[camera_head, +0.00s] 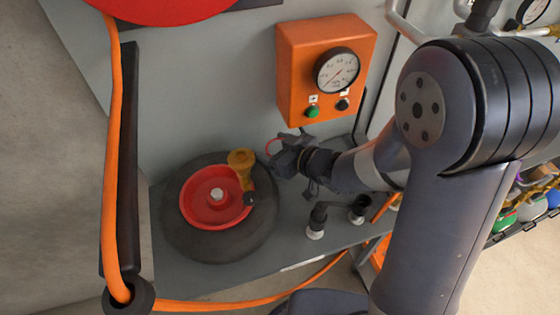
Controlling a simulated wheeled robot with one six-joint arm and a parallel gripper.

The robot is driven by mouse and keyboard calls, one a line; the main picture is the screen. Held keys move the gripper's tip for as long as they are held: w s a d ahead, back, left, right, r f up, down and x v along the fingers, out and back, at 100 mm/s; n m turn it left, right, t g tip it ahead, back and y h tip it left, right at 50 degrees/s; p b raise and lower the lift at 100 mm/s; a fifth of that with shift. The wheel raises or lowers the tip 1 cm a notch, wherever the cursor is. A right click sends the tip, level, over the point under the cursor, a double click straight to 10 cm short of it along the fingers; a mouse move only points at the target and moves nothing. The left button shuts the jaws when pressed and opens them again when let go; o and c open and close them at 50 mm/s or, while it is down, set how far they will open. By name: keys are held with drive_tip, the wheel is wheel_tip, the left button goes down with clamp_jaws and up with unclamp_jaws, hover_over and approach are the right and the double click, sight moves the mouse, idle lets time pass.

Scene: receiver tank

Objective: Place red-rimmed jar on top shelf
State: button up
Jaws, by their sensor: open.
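My gripper (283,156) is open in the middle of the head view, beside the grey tank wall and below the orange gauge box. A thin red curved edge (272,142) shows right at its fingertips. It may be the rim of the red-rimmed jar, but the rest of it cannot be made out against the grey, and I cannot tell whether the fingers touch it. I cannot make out the top shelf. A rack with several coloured bottles (528,207) shows at the right edge, partly hidden behind my arm.
A red wheel-like cap (205,212) with a yellow fitting (241,158) sits on a dark round base left of my gripper. The orange box (298,57) carries a gauge and buttons. An orange hose (114,170) runs down the left. Two black-handled valves stand on the grey ledge (292,252).

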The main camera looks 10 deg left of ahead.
drive_tip(key=shift+c, duration=0.2)
drive_tip(key=c, duration=0.8)
drive_tip(key=shift+d+r, duration=0.1)
